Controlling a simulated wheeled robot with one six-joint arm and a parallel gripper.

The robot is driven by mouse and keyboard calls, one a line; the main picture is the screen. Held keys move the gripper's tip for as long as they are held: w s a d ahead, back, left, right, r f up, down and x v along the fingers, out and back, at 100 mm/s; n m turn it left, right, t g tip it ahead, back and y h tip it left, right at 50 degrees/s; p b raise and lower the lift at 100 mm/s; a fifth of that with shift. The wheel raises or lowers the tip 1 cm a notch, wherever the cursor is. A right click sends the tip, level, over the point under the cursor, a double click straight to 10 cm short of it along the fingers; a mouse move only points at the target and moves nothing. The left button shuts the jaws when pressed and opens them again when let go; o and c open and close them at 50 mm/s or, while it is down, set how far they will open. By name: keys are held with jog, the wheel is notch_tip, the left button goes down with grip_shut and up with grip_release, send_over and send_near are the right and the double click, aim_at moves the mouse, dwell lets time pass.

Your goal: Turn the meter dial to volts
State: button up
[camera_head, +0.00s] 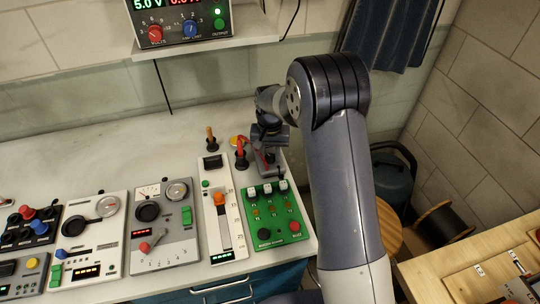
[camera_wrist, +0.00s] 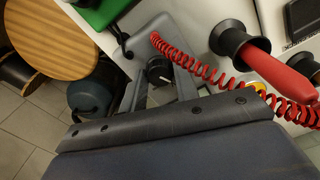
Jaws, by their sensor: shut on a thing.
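The meter (camera_wrist: 160,32) is a grey box at the bench's right end, with a red coiled lead across it in the wrist view. Its dial (camera_wrist: 158,68) is a round black knob with a white pointer mark. My gripper (camera_wrist: 157,88) has its two fingers on either side of the dial and is shut on it. In the head view my gripper (camera_head: 268,140) is over the meter, and my wrist hides most of it. The dial's markings cannot be read in either view.
A red-handled probe (camera_wrist: 278,68) stands in a black holder (camera_wrist: 228,40) beside the meter. A green fuse board (camera_head: 272,218) and a white slider panel (camera_head: 213,165) lie in front. A power supply (camera_head: 180,41) sits on the shelf above. A round stool (camera_wrist: 50,38) stands beyond the bench edge.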

aim_at(270, 156)
jog(key=m+b, duration=0.1)
jog(key=m, duration=0.3)
jog(key=shift+m, duration=0.4)
dwell(0.4)
jog(key=o, duration=1)
jog(key=shift+c, duration=0.2)
notch_tip(270, 156, up, 11)
jog(key=b, duration=0.1)
jog(key=shift+b, duration=0.3)
jog(key=shift+f, duration=0.2)
notch_tip(270, 156, down, 11)
jog(key=shift+r+p, duration=0.2)
jog(key=shift+p, duration=0.4)
